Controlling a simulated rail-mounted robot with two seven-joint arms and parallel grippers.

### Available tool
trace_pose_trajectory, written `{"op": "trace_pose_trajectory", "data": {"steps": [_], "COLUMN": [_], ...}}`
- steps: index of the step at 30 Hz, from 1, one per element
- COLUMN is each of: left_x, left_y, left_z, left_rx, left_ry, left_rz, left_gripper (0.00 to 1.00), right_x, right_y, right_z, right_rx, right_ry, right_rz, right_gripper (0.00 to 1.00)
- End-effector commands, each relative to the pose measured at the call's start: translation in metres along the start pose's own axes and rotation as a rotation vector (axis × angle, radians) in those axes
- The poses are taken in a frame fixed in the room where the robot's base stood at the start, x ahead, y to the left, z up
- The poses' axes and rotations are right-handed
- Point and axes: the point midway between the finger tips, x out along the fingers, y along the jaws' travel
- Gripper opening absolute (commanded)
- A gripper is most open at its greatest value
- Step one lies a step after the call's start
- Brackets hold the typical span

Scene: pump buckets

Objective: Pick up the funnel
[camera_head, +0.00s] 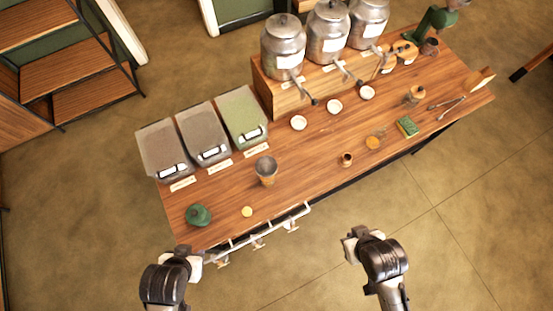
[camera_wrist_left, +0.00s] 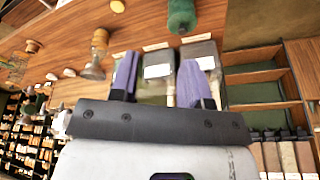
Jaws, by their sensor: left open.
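The funnel (camera_head: 266,166) appears to be the grey, wide-mouthed piece with a narrower tan lower part, upright on the wooden table (camera_head: 320,165). In the left wrist view the funnel (camera_wrist_left: 95,62) looks upside down, left of the fingers. My left gripper (camera_head: 190,258) is off the table's front left corner, apart from the funnel. In the left wrist view my left gripper (camera_wrist_left: 160,78) shows two separated purple fingers with nothing held between them. My right gripper (camera_head: 360,238) is in front of the table, away from everything; its jaw opening is unclear.
A green rounded object (camera_head: 198,215) and a small yellow disc (camera_head: 247,212) lie near the front left. A white rail (camera_head: 260,235) runs along the front edge. Lidded bins (camera_head: 208,136) stand behind the funnel, metal canisters (camera_head: 283,47) farther back. A small brown cup (camera_head: 347,159) is to the right.

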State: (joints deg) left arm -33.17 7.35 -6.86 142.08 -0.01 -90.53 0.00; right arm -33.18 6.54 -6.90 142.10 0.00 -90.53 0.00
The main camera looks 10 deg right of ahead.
Motion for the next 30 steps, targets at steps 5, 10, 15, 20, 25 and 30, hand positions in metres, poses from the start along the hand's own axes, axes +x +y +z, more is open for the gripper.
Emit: {"op": "trace_pose_trajectory", "data": {"steps": [5,10,15,20,25,30], "left_x": [0.0000,-0.0001,-0.0001,-0.0001,-0.0001,-0.0001], "left_y": [0.0008,0.0026,0.0040,0.0040,0.0033,0.0021], "left_z": [0.0000,-0.0003,-0.0005,-0.0004,-0.0002,0.0003], "left_rx": [-0.003,-0.009,-0.013,-0.013,-0.011,-0.006], "left_ry": [0.000,0.001,0.001,0.001,0.001,-0.001], "left_rz": [0.002,0.007,0.010,0.010,0.009,0.005], "left_gripper": [0.60,0.77,0.93,1.00,1.00,1.00], "right_x": [0.0000,0.0001,0.0001,0.0002,0.0002,0.0002], "right_y": [0.0000,0.0010,0.0026,0.0030,0.0029,0.0025], "right_z": [0.0005,0.0008,0.0012,0.0013,0.0013,0.0013], "right_rx": [-0.001,-0.004,-0.009,-0.010,-0.010,-0.007], "right_ry": [-0.001,-0.002,-0.003,-0.003,-0.003,-0.003], "right_rz": [0.000,0.003,0.007,0.008,0.008,0.006], "right_gripper": [0.00,0.00,0.00,0.00,0.00,0.00]}}
